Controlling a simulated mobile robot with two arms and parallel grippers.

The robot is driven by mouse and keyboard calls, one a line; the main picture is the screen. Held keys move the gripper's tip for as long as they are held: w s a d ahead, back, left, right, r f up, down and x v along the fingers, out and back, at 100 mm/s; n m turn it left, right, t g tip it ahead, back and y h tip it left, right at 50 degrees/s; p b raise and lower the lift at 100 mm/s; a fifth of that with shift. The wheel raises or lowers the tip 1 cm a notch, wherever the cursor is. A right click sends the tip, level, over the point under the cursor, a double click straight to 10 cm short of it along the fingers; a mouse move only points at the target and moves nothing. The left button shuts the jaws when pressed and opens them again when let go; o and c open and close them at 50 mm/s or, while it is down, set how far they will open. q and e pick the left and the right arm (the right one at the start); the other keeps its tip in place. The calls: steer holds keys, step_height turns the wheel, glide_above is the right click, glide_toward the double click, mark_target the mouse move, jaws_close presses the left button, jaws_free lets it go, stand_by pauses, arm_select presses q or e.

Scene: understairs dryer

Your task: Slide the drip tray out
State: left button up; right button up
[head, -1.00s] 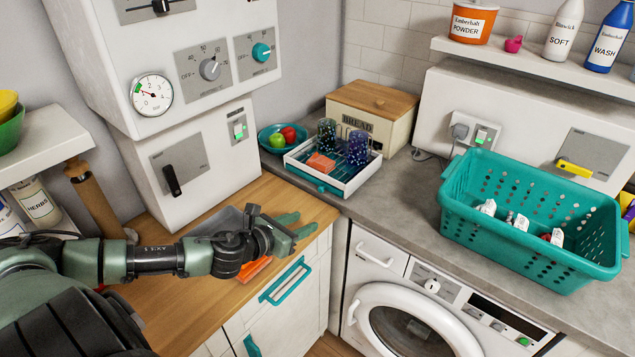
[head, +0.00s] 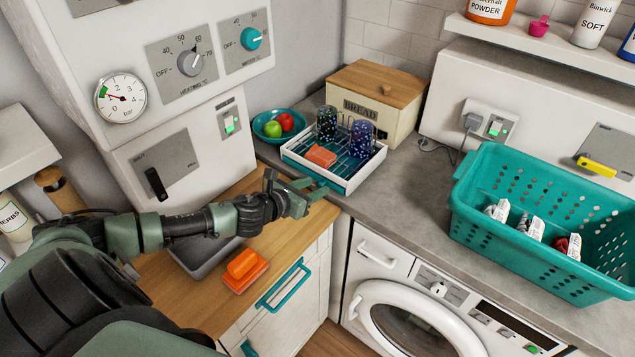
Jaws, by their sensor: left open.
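The rack holds two dark speckled glasses (head: 361,137) and an orange-red block (head: 321,156). My left gripper (head: 318,188) is open and empty, its fingertips close in front of the tray's strip. I cannot tell whether they touch it. My right gripper is out of view.
A teal basket (head: 545,200) is at the right. A grey basin (head: 190,262) and an orange item (head: 244,268) are below my left arm.

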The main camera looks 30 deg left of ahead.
arm_select(q)
steer(key=x, duration=0.2)
steer(key=shift+w+a+f, duration=0.25)
steer(key=shift+w+f, duration=0.05)
steer(key=shift+d+r, duration=0.1)
jaws_close()
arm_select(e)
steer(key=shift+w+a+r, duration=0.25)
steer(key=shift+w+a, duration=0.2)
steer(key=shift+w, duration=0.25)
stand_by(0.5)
